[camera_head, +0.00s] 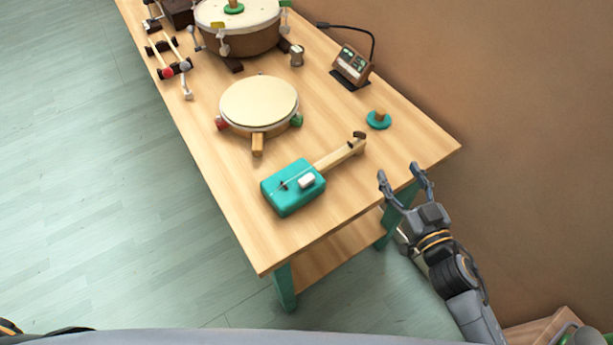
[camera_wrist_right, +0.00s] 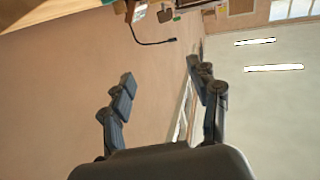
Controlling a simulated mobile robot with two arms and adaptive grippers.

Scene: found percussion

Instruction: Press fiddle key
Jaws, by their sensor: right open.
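The fiddle is a teal box (camera_head: 284,197) with a wooden neck (camera_head: 338,157) that points up and right, lying near the front end of the wooden table. A small white key (camera_head: 307,181) sits on the right part of its top. My right gripper (camera_head: 405,171) is open and empty, at the table's right front edge, to the right of the fiddle and apart from it. The right wrist view shows its two spread fingers (camera_wrist_right: 168,85) with nothing between them. The fiddle does not show clearly in that view. My left gripper is not in view.
The wooden table (camera_head: 225,165) also holds a round drum (camera_head: 259,103), a larger drum (camera_head: 240,35), a teal disc with a knob (camera_head: 378,119) and a small device with a bent cable (camera_head: 352,65). A brown wall (camera_head: 500,80) stands along the right.

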